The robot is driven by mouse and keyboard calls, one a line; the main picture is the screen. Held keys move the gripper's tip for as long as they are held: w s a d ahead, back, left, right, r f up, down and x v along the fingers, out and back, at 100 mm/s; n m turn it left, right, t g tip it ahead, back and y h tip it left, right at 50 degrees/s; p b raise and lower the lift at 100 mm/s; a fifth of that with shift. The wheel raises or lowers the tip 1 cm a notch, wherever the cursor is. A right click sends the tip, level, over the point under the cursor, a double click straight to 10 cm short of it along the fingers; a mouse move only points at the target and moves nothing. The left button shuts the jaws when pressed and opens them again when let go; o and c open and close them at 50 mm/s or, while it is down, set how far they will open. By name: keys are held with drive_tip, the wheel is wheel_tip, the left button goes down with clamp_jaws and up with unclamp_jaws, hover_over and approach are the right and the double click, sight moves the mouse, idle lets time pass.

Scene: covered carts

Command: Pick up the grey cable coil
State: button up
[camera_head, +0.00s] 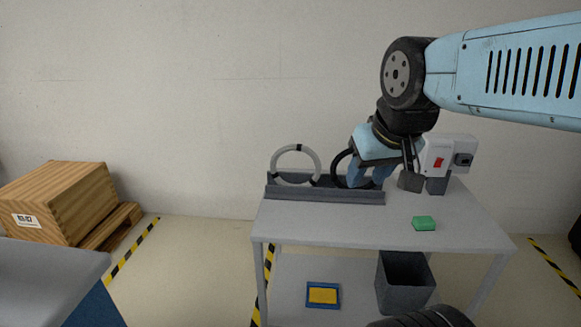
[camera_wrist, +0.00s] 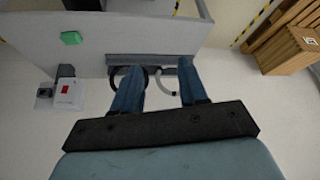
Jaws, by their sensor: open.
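The grey cable coil (camera_head: 280,152) is a pale ring with dark bands, standing upright in the left part of a dark grey rack (camera_head: 325,196) on the table. A black coil (camera_head: 337,163) stands to its right in the same rack, partly hidden by my gripper. My gripper (camera_head: 368,180) is above the rack's right part, to the right of the grey coil. In the wrist view my gripper (camera_wrist: 158,78) has its fingers wide apart and empty. There the grey coil (camera_wrist: 164,89) shows between the fingers, and the black coil (camera_wrist: 144,78) is by the left finger.
A white device with a red switch (camera_head: 437,160) and a green block (camera_head: 424,223) are on the grey table (camera_head: 330,228). A blue-framed yellow item (camera_head: 323,296) and a dark bin (camera_head: 405,283) are below. A wooden crate (camera_head: 60,200) is at left.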

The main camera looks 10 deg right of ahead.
sight(298, 151)
drive_tip(key=shift+o, duration=0.2)
